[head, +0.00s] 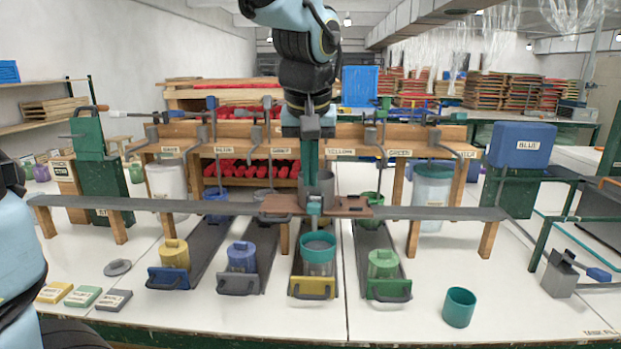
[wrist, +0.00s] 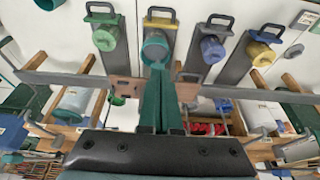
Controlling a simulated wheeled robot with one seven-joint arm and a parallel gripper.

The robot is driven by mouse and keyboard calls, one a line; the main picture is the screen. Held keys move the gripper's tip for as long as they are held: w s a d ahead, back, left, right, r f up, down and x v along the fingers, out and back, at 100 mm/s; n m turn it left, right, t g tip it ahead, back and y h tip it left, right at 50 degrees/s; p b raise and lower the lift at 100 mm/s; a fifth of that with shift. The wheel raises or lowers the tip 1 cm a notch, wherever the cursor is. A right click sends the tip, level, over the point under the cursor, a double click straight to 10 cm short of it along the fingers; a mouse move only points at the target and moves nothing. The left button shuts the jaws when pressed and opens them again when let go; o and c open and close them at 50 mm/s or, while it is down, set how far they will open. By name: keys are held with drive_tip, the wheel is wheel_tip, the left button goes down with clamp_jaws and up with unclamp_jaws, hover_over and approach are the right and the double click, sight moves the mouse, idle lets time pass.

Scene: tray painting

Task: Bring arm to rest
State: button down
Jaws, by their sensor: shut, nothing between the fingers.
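My gripper (head: 311,178) points down above the middle of the work table in the head view. Its teal fingers (wrist: 157,70) are together and hold nothing. Below and in front of the plate, a teal container (head: 318,257) stands on the yellow-ended slide. It also shows in the wrist view (wrist: 154,50), just beyond the fingertips.
The grey rail (head: 440,213) crosses the table on wooden posts. Several sloping slides hold a yellow pot (head: 174,254), a blue pot (head: 241,257) and a green pot (head: 383,264). A teal cup (head: 459,307) stands at front right. A labelled wooden rack (head: 395,140) with levers stands behind.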

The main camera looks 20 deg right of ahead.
idle(0.3)
drive_tip(key=a+f+n, duration=0.1)
drive_tip(key=a+f, duration=0.4)
drive_tip(key=a, duration=0.4)
drive_tip(key=w+a+f+n+g+y, duration=0.1)
drive_tip(key=a+f, duration=0.4)
drive_tip(key=a, duration=0.4)
drive_tip(key=w+a+f+n, duration=0.1)
drive_tip(key=a+f, duration=0.4)
drive_tip(key=a, duration=0.4)
drive_tip(key=shift+f+n+g, duration=0.35)
drive_tip(key=shift+n+g, duration=0.05)
